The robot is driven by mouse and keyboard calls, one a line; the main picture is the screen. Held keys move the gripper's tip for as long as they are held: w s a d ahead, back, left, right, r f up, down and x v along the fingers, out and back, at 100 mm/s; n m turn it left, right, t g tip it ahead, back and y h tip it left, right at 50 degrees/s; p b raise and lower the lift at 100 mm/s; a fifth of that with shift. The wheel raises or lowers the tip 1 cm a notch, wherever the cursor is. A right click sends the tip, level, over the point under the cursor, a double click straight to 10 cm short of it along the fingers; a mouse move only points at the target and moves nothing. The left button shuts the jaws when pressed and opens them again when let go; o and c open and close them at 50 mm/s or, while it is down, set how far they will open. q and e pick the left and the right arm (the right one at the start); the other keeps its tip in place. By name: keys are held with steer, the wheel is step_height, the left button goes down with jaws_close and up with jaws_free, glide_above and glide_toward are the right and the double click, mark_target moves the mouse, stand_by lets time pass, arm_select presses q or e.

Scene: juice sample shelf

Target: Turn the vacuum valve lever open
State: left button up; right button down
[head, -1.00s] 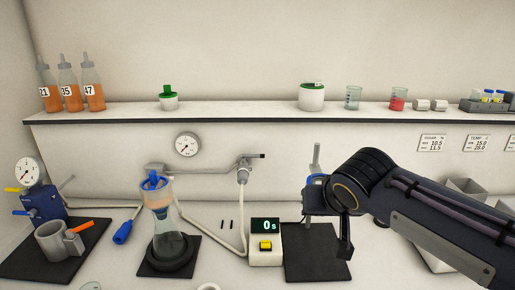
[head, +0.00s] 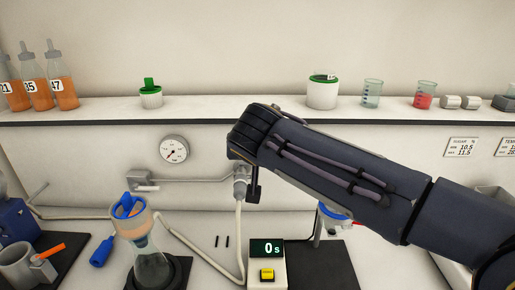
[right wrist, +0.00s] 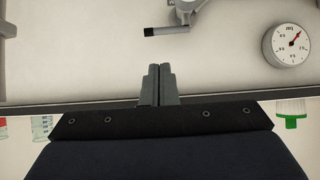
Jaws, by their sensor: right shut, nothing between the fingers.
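The vacuum valve (head: 241,181) sits at the right end of a thin pipe on the back wall, with a pale hose hanging below it. In the head view my right arm covers its lever. The upside-down right wrist view shows the lever's black tip (right wrist: 165,31), pointing left from the grey valve body (right wrist: 185,9). My right gripper (right wrist: 159,68) is shut and empty, its fingers below the lever tip in that picture and apart from it. In the head view its fingertips are hidden behind my wrist. My left gripper is not in view.
A round gauge (head: 174,149) hangs on the wall left of the valve. The shelf (head: 200,110) above holds a green-lidded jar (head: 151,94), bottles and beakers. Below stand a filter flask (head: 152,268) and a timer (head: 267,270) showing 0 s.

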arm_select(q)
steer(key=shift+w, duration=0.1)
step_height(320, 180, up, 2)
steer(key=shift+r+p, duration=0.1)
steer(key=shift+p, duration=0.95)
arm_select(e)
steer(key=x, duration=1)
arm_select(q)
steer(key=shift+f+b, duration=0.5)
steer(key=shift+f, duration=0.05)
arm_select(e)
steer(key=shift+s+m+h, duration=0.15)
steer(key=shift+m+h, duration=0.25)
